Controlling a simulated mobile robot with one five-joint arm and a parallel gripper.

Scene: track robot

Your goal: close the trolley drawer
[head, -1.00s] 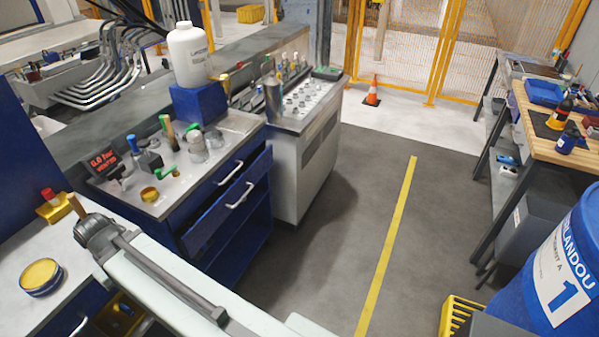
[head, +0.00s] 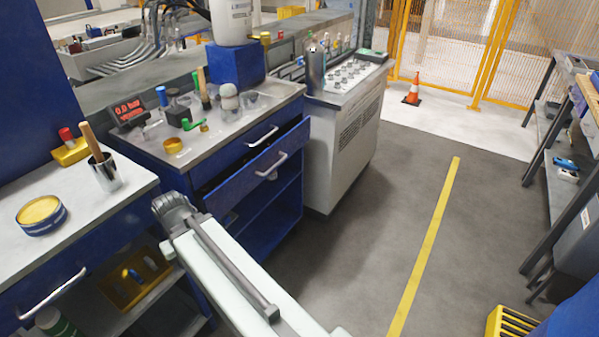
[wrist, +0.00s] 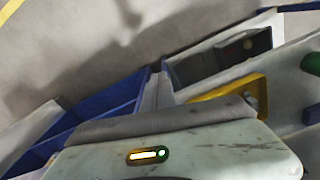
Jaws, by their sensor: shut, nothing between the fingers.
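The blue trolley (head: 225,235) stands left of centre in the head view, under a grey top with tools on it. Its drawer (head: 255,172) is the lower front with a pale bar handle; it juts out from the body, with a dark gap behind its top edge. The front above it, with its own handle (head: 262,136), sits flush. My arm crosses the lower middle, its dark joint in front of the trolley's left side. My gripper's fingers show in neither view. In the wrist view, a pale casing with a small light fills the bottom, and blue panels (wrist: 95,118) lie behind it.
A white-topped bench (head: 95,215) with a tin and a metal cup stands left of the trolley. A white cabinet (head: 335,155) adjoins it on the right. Clear grey floor with a yellow line (head: 425,245) lies to the right. A yellow crate (head: 510,322) is at bottom right.

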